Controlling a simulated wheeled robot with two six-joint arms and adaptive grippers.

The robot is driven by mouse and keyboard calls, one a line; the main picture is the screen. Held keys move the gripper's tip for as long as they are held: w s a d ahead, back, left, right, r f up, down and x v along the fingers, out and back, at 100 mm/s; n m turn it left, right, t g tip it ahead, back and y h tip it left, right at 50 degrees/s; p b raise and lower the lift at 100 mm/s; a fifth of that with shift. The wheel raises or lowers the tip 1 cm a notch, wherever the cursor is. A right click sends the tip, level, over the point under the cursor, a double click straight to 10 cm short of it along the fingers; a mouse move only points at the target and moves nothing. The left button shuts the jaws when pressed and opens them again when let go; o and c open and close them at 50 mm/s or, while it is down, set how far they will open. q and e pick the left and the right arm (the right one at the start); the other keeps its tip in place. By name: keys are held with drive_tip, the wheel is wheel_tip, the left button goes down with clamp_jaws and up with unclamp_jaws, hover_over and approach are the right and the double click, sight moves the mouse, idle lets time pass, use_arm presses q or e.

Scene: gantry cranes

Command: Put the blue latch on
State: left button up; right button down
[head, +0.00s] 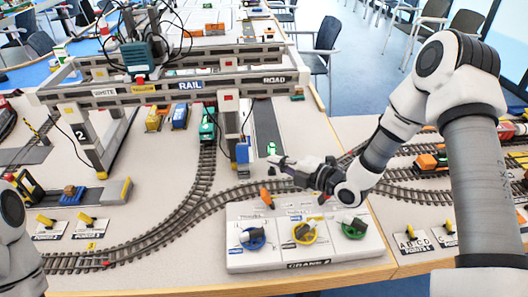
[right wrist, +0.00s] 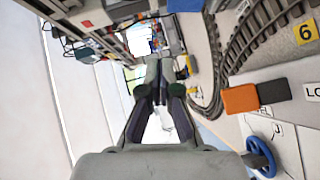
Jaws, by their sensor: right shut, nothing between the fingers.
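A control box (head: 300,262) marked CRANE stands at the front middle of the table. It has a blue ring (head: 252,238) with a grey handle across it, beside yellow and green ones; I cannot tell whether the blue ring's handle is on or off. The right wrist view also shows the blue ring (right wrist: 262,156) at its lower right. My right gripper (head: 273,161) is shut and empty, above the table behind the box and apart from the blue ring. Its fingers (right wrist: 158,68) show together in the right wrist view. My left gripper is out of view.
An orange-and-dark lever (head: 266,196) stands at the box's back left; it also shows in the right wrist view (right wrist: 240,98). The gantry crane (head: 190,88) with a blue RAIL sign stands behind. Curved track (head: 185,215) runs left of the box. Switch plates (head: 428,238) lie right.

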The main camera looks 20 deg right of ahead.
wheel_tip(320, 180, down, 2)
approach(239, 150)
drive_tip(key=w+a, duration=0.1)
drive_tip(key=a, duration=0.3)
drive_tip(key=shift+h, duration=0.3)
drive_tip(key=w, duration=0.1)
drive_tip(key=w+p, duration=0.1)
drive_tip(key=w, duration=0.2)
drive_tip(key=shift+w+d+f+p, duration=0.15)
drive_tip(key=shift+d+f+p, duration=0.15)
drive_tip(key=shift+d+f, duration=0.05)
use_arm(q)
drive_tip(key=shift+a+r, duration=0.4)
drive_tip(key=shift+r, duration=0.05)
